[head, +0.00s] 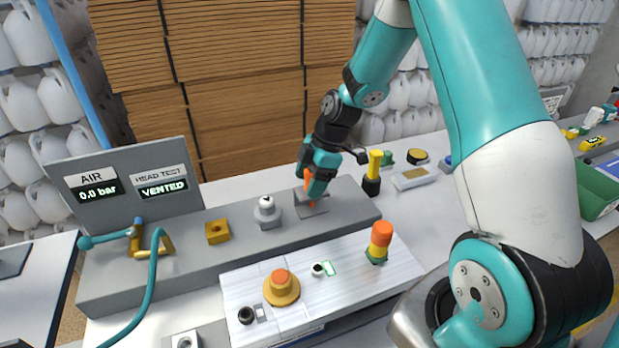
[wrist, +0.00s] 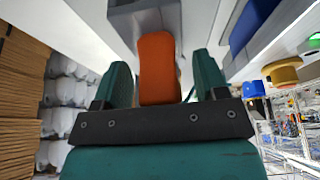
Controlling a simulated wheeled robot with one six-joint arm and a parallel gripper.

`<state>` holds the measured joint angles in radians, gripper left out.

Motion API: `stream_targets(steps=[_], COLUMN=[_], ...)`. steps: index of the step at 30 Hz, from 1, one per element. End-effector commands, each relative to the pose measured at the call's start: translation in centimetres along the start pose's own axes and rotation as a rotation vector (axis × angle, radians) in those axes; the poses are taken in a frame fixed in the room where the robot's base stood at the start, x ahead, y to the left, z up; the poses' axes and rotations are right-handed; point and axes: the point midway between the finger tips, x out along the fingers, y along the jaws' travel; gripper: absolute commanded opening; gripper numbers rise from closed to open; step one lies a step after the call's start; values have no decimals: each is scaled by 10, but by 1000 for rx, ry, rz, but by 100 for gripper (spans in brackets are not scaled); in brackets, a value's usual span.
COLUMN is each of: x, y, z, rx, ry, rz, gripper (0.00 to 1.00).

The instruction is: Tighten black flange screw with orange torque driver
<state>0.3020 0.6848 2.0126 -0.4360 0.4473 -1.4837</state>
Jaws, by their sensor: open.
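The orange torque driver (head: 309,184) stands upright in a grey holder block (head: 318,207) on the grey bench ledge. My gripper (head: 316,172) is open over it, pointing down. In the wrist view the orange handle (wrist: 158,68) sits between my two open fingers (wrist: 160,80), with gaps on both sides. The driver's tip is hidden. A small black round part (head: 246,315) sits at the left end of the pale front plate; I cannot tell whether it is the black flange screw.
The plate (head: 345,302) also carries a yellow flange with an orange top (head: 281,289) and a stacked red-and-yellow part (head: 380,242). A yellow-and-black tool (head: 373,172) stands close right of my gripper. A display panel (head: 128,190) reading 0.0 bar, VENTED stands left.

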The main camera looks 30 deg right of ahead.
Motion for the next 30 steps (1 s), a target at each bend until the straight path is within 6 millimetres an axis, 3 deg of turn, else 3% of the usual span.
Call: stream_targets(steps=[11,18,19,20,24,30], x=[6,6,6,6,6,5], y=[0,0,0,0,0,0], z=[0,0,0,0,0,0], rx=[1,1,1,1,1,1], ry=[0,0,0,0,0,0], rz=[1,1,1,1,1,1], gripper=[66,11,11,31,0,0])
